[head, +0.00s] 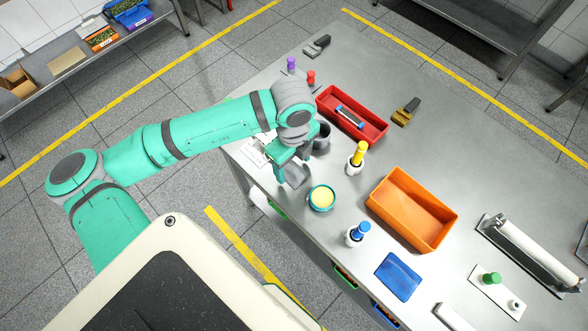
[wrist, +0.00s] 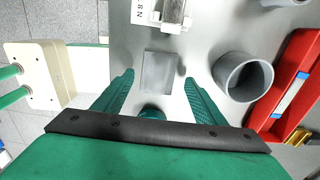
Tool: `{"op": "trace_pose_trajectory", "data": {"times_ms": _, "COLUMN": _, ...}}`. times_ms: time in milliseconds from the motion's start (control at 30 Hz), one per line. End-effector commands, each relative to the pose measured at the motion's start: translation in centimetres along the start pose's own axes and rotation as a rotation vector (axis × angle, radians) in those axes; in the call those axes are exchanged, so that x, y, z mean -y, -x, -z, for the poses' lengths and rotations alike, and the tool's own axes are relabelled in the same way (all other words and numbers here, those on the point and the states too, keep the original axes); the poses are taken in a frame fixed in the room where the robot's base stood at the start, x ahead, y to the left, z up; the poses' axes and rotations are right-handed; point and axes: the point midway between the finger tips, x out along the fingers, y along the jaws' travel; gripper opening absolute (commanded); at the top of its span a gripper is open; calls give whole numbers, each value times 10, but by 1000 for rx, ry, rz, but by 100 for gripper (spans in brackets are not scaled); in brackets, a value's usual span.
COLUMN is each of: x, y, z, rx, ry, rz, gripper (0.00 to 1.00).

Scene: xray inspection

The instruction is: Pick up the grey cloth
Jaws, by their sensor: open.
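The grey cloth (wrist: 160,68) is a small flat grey square on the metal table, in the middle of the wrist view. In the head view the cloth (head: 297,177) shows beside and partly under my gripper. My gripper (head: 288,166) points down over the table's left part. In the wrist view my gripper (wrist: 159,80) is open, with one green finger on each side of the cloth and nothing held. I cannot tell the exact height of the fingertips above the cloth.
A grey cup (wrist: 242,76) stands just right of the right finger. A red tray (head: 352,115) lies beyond it. A teal bowl with yellow contents (head: 321,198), a yellow-topped bottle (head: 357,155) and an orange bin (head: 411,207) stand nearby. A white printed item (wrist: 164,14) lies beyond the cloth.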

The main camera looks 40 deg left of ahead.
Motion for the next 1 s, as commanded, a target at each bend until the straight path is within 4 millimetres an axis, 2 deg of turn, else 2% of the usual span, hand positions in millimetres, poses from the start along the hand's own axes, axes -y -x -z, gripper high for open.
{"op": "trace_pose_trajectory", "data": {"times_ms": 167, "x": 0, "y": -16, "z": 0, "rx": 1, "ry": 1, "rz": -1, "gripper": 65}}
{"op": "trace_pose_trajectory", "data": {"times_ms": 400, "x": 1, "y": -17, "z": 1, "rx": 1, "ry": -3, "rz": 0, "gripper": 65}}
{"op": "trace_pose_trajectory", "data": {"times_ms": 467, "x": 1, "y": -17, "z": 1, "rx": 1, "ry": -3, "rz": 0, "gripper": 53}}
{"op": "trace_pose_trajectory", "data": {"times_ms": 600, "x": 1, "y": -17, "z": 1, "rx": 1, "ry": -4, "rz": 0, "gripper": 21}}
{"op": "trace_pose_trajectory", "data": {"times_ms": 1000, "x": 2, "y": -13, "z": 2, "rx": 1, "ry": -5, "rz": 0, "gripper": 21}}
